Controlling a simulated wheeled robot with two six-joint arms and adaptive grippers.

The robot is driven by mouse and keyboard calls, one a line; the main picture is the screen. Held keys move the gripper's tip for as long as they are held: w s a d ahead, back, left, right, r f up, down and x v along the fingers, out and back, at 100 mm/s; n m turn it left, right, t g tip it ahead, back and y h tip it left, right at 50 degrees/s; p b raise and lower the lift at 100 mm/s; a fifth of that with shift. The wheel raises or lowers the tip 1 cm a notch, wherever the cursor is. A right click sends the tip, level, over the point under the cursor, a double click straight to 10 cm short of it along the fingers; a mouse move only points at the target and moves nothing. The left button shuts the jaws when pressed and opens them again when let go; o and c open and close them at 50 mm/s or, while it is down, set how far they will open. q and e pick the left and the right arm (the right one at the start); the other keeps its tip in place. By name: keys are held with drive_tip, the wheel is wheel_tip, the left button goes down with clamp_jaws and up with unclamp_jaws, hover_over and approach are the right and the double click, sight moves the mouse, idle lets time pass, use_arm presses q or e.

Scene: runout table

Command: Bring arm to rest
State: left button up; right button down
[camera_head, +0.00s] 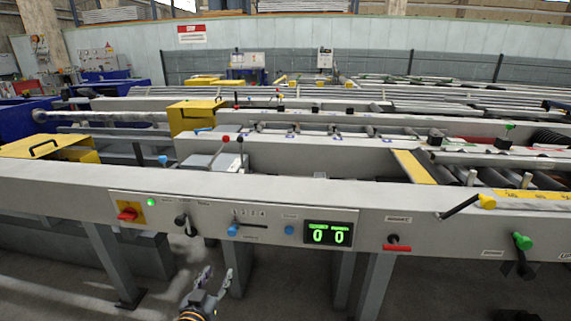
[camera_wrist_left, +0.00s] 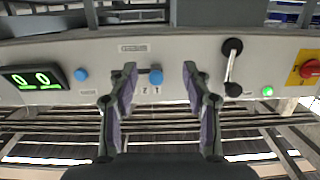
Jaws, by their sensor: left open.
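My left gripper (camera_head: 217,276) is at the bottom of the head view, in front of and below the runout table's control panel. Its two fingers point up toward the panel and stand apart, with nothing between them. In the left wrist view, the open left gripper (camera_wrist_left: 160,72) faces the panel, which appears upside down. A blue knob (camera_wrist_left: 155,76) shows between the fingertips; I cannot tell how far it is from them. No grip on any control shows. My right gripper is not recognisable in either view.
The panel has a red switch on yellow (camera_head: 128,212), a black lever (camera_head: 183,222), a slider with a blue knob (camera_head: 233,230) and a green display (camera_head: 328,234) reading 0 0. A red-based handle (camera_head: 397,244) and a green knob (camera_head: 522,241) stick out right. Floor below looks open between table legs.

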use_arm(q)
drive_tip(key=s+f+g, duration=0.3)
drive_tip(key=f, duration=0.4)
drive_tip(key=s+f+g, duration=0.2)
drive_tip(key=s+f, duration=0.2)
drive_tip(key=f, duration=0.2)
drive_tip(key=s+f+g, duration=0.9)
drive_tip(key=s+f, duration=0.6)
drive_tip(key=s, duration=0.4)
drive_tip(key=s+a+r+p, duration=0.1)
drive_tip(key=s+a+p, duration=0.1)
drive_tip(key=s+p, duration=0.7)
drive_tip(key=s+a+y+p, duration=0.1)
drive_tip(key=s+a+p, duration=0.1)
drive_tip(key=s+p, duration=0.7)
drive_tip(key=p, duration=0.6)
drive_tip(key=shift+s+r+g+p, duration=0.4)
use_arm(e)
drive_tip(key=s+d+r, duration=0.1)
drive_tip(key=s+d, duration=0.1)
drive_tip(key=s, duration=0.7)
drive_tip(key=s+d, duration=0.2)
drive_tip(key=s, duration=0.6)
drive_tip(key=shift+s+r+h, duration=0.3)
drive_tip(key=shift+s+r, duration=0.05)
drive_tip(key=shift+a, duration=0.1)
